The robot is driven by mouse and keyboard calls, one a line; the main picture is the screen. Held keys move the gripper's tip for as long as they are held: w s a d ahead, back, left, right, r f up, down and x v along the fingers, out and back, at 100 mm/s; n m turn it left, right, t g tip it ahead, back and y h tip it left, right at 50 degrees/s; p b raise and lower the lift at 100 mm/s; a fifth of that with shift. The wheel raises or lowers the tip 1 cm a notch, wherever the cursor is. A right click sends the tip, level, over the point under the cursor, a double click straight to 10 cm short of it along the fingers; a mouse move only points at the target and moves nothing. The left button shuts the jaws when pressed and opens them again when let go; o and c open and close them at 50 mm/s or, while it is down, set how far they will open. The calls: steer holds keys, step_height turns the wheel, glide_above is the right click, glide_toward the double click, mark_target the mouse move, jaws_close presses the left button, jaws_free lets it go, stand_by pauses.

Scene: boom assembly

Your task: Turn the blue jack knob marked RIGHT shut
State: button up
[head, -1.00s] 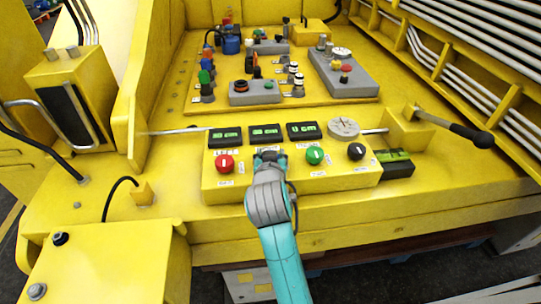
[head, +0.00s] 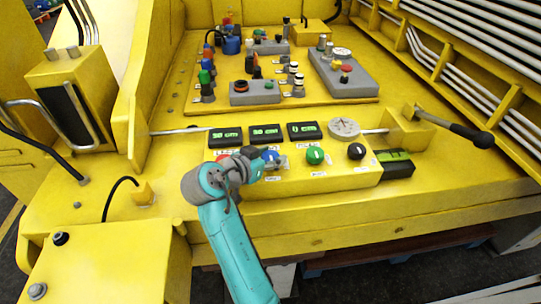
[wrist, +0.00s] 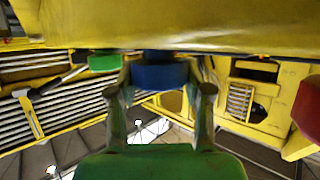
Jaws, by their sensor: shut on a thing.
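The blue knob (head: 270,155) sits on the front face of the yellow control panel (head: 340,180), between the red and green knobs. My gripper (head: 274,162) is at this knob, its wrist reaching in from the left and below. In the wrist view the blue knob (wrist: 160,76) is between the two fingers of my gripper (wrist: 161,88), which are shut on it. The knob's label cannot be read, and part of the knob is hidden by the gripper in the head view.
A red knob (head: 222,157) is left of my gripper, partly hidden. A green knob (head: 315,155) and a black knob (head: 356,151) are to the right. Three lit displays (head: 265,133) and a round gauge (head: 344,129) lie above. A black-handled lever (head: 460,130) stands at right.

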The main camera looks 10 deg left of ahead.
steer(key=shift+f, duration=0.1)
stand_by(0.3)
steer(key=o, duration=1.2)
steer(key=shift+c, duration=0.2)
steer(key=v, duration=1.2)
